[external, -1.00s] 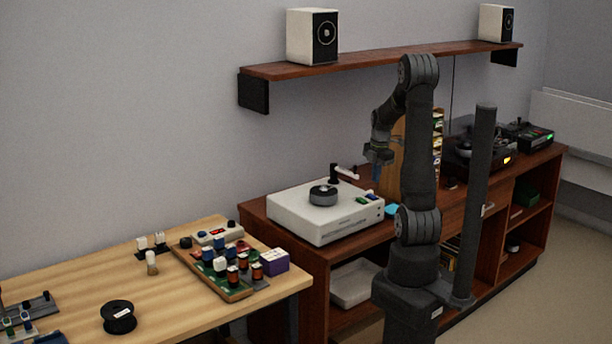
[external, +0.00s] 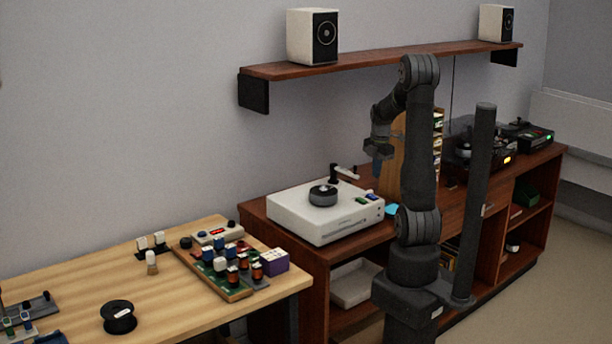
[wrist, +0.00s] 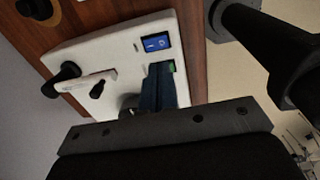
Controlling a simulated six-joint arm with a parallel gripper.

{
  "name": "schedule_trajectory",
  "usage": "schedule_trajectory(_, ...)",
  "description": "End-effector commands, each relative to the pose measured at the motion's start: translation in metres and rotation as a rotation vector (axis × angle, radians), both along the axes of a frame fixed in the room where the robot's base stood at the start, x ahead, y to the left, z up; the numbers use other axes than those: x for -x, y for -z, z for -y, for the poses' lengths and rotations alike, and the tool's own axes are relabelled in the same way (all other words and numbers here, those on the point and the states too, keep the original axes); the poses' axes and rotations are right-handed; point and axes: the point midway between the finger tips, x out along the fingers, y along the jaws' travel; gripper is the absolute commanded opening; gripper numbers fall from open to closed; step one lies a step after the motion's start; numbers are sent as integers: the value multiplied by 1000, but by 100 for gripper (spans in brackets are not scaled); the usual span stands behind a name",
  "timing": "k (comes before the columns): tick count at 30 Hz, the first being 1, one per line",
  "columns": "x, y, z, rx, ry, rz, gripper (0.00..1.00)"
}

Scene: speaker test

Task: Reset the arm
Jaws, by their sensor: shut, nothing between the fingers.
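My gripper (external: 377,160) hangs at the end of my folded arm, above and to the right of the white test device (external: 300,224) on the brown cabinet. In the wrist view, my gripper (wrist: 158,88) shows as dark fingers shut together with nothing between them. The white device (wrist: 110,48) lies below it there, with a blue switch (wrist: 155,43) on its face and part of a green one beside the fingers. The fingers hide part of the device.
A wooden table (external: 190,290) at the left bears a component board and a black spool (external: 118,317). A wall shelf (external: 380,60) holds two white speakers (external: 312,37). A dark post (external: 483,200) stands close right of my arm. A turntable (external: 472,150) sits farther along the cabinet.

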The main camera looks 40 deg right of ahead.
Motion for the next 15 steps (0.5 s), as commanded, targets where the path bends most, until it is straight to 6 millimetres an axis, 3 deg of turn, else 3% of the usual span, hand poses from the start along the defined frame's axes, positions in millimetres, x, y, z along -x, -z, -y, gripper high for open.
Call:
schedule_trajectory(5,-3,38,0,-2,0,-4,0)
schedule_trajectory(7,-16,26,1,5,3,70,0)
schedule_trajectory(15,-8,-29,1,6,1,69,0)
